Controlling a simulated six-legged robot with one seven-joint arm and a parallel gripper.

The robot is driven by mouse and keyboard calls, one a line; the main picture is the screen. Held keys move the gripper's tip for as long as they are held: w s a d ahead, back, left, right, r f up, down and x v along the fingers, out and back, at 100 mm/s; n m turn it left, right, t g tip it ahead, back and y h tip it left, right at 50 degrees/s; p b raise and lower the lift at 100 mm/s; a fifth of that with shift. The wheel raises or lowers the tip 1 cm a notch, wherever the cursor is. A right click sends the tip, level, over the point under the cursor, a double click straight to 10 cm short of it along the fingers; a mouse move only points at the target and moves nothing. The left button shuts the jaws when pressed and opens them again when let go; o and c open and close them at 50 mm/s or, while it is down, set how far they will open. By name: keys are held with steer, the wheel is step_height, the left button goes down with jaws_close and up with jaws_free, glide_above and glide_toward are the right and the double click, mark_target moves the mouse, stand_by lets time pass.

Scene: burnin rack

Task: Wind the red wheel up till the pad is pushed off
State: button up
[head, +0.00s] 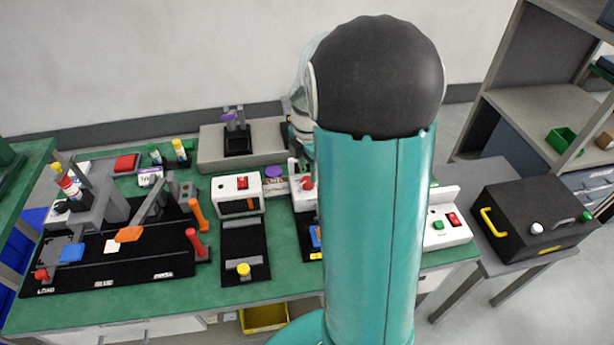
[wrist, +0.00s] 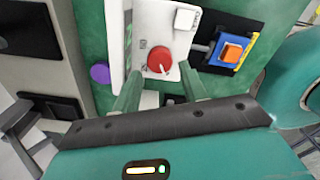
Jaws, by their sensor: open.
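The red wheel (wrist: 160,60) is a round red knob with a small white pointer mark, on a white panel (wrist: 143,30) in the wrist view. It also shows in the head view (head: 307,183), partly hidden by my arm. My gripper (wrist: 158,77) is open and empty, its two green fingers pointing at the panel on either side of the wheel's near edge. I cannot tell whether they touch it. To the right, a grey rod leads from the panel to a blue block (wrist: 216,57) with an orange square pad (wrist: 232,52) on it, over a black base.
A purple round knob (wrist: 99,73) is to the left. In the head view, a white box with a red switch (head: 236,190) and a black lever station (head: 120,262) stand on the green bench.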

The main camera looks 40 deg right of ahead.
mark_target(308, 180)
steer(key=shift+f, duration=2.05)
steer(key=c, duration=0.7)
